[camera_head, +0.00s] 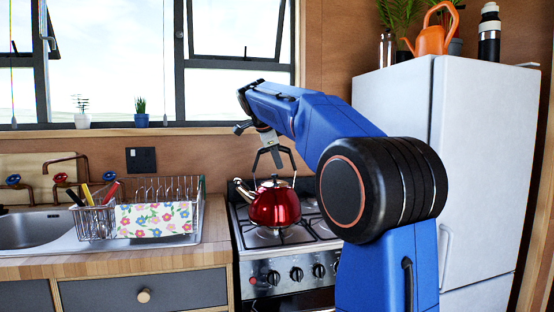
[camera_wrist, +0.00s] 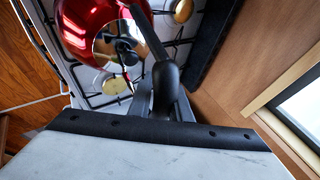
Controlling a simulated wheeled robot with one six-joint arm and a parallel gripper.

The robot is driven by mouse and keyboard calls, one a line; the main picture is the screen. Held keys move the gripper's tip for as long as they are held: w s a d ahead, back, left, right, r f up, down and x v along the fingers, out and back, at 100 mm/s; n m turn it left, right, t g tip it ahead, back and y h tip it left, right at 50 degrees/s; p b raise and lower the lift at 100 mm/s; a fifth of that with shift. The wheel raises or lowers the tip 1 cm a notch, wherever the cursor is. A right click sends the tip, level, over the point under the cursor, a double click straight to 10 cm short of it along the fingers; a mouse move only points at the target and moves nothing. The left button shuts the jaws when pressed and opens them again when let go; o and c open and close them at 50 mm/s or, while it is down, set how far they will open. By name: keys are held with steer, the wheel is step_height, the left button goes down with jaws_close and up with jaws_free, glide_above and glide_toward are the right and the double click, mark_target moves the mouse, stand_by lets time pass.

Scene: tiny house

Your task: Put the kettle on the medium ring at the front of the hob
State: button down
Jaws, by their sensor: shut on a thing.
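The red kettle (camera_head: 275,208) is upright over the left part of the hob (camera_head: 311,247), with its spout to the left. Its dark handle arches above the lid. My gripper (camera_head: 270,147) is above the kettle and shut on the handle. In the wrist view the kettle (camera_wrist: 82,28) fills the upper left, with its shiny lid and the dark handle (camera_wrist: 148,35) beside it. Burners with brass-coloured caps show near it (camera_wrist: 116,86). I cannot tell whether the kettle's base touches the pan supports. My arm hides the right part of the hob.
A dish rack (camera_head: 186,190) with a flowered cloth stands left of the hob, beside the sink (camera_head: 35,230). A white fridge (camera_head: 470,150) stands to the right, behind my arm. The window (camera_head: 235,90) is behind the hob.

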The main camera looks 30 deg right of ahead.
steer(key=shift+f, duration=0.2)
steer(key=c, duration=1.6)
jaws_free()
steer(key=shift+o, duration=0.2)
steer(key=shift+f, duration=0.1)
steer(key=v, duration=1.8)
steer(key=s+a+f+n+y, duration=0.2)
steer(key=s+f+n, duration=0.5)
steer(key=s+f, duration=0.5)
steer(key=s+a+f+n+y, duration=0.2)
steer(key=s+a+f+n, duration=0.3)
steer(key=f, duration=1.6)
steer(key=s+a+f+n+y, duration=0.2)
steer(key=s+f+n, duration=0.8)
steer(key=s+f, duration=0.6)
steer(key=s+a, duration=0.1)
steer(key=s, duration=0.1)
steer(key=shift+s+a+f+n, duration=0.25)
steer(key=shift+s+n, duration=0.05)
steer(key=shift+s, duration=0.1)
